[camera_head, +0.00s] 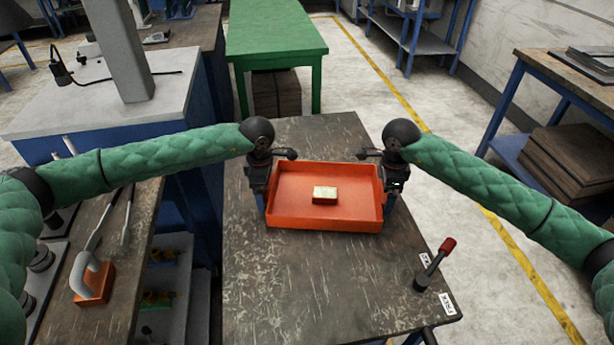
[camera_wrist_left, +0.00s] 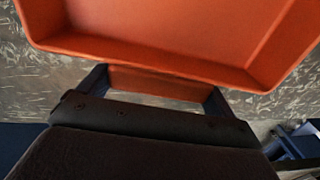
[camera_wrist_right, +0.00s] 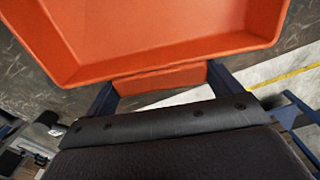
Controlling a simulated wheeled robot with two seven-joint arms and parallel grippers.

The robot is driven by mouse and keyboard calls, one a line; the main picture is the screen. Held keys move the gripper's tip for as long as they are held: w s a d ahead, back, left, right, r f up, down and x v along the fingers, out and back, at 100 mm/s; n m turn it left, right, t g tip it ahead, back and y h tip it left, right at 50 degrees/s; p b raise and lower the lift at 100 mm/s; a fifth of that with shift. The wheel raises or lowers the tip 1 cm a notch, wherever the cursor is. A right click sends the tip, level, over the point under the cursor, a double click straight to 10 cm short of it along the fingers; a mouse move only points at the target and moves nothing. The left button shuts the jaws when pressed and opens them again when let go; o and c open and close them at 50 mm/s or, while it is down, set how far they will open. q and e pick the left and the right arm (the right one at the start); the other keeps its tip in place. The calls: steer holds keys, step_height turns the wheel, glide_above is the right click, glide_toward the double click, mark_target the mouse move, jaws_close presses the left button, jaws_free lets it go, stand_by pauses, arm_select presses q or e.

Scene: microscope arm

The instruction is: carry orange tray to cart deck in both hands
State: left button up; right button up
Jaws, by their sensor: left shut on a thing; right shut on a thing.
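The orange tray (camera_head: 310,221) is over the worn dark tabletop (camera_head: 290,290), near its middle; I cannot tell whether it touches the top. A small pale-topped brown block (camera_head: 325,195) lies inside it. My left gripper (camera_head: 262,192) is at the tray's left side, shut on it; the left wrist view shows the fingers (camera_wrist_left: 155,88) around an orange tab below the tray wall (camera_wrist_left: 140,55). My right gripper (camera_head: 388,190) is shut on the tray's right side; the right wrist view shows its fingers (camera_wrist_right: 163,88) around a matching tab below the wall (camera_wrist_right: 160,65). The fingertips are partly hidden.
A red-knobbed lever (camera_head: 435,265) stands at the tabletop's front right corner beside white labels. A green table (camera_head: 275,45) stands beyond. A grey-topped blue cabinet (camera_head: 110,100) and a bench with an orange block (camera_head: 95,284) are left. The tabletop in front of the tray is clear.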

arm_select(q)
steer(key=shift+f, duration=0.25)
arm_select(e)
steer(key=shift+f, duration=0.25)
arm_select(q)
steer(key=o, duration=1)
steer(key=shift+r, duration=0.1)
arm_select(e)
steer(key=o, duration=1)
steer(key=shift+r, duration=0.1)
arm_select(q)
steer(key=shift+o, duration=0.2)
arm_select(e)
steer(key=shift+o, duration=0.2)
arm_select(q)
steer(key=shift+r, duration=0.1)
step_height(320, 180, up, 12)
steer(key=shift+f, duration=0.2)
steer(key=shift+r, duration=0.1)
arm_select(e)
steer(key=shift+r, duration=0.5)
step_height(320, 180, up, 11)
